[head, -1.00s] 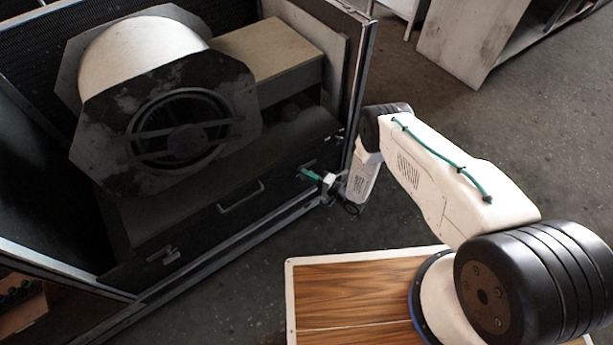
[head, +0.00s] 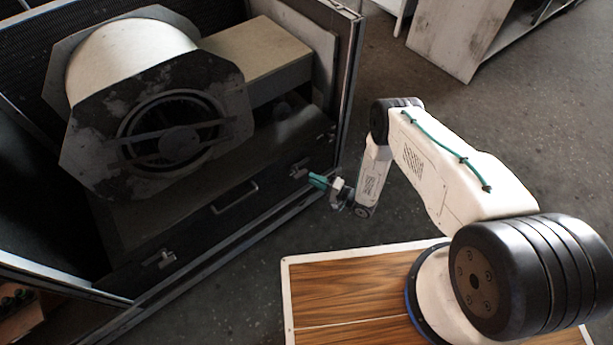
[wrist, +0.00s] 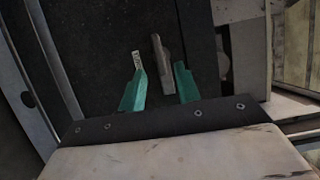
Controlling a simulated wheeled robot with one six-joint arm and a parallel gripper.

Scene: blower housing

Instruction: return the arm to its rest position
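My gripper (head: 318,181) is at the end of my white arm, just in front of the right end of the blower housing's lower dark panel (head: 190,222). In the wrist view its two green fingers (wrist: 160,87) stand apart, with nothing clearly held between them. A grey latch-like bar (wrist: 162,58) on the dark panel shows beyond the gap. In the head view the latch near the gripper (head: 299,168) is partly hidden by the fingers.
The blower (head: 158,120) sits inside the open housing, whose right frame post (head: 347,90) stands close to my gripper. The panel has a handle (head: 235,194) and a left latch (head: 160,258). Bare floor (head: 490,130) lies to the right, with a pale cabinet (head: 450,45) behind.

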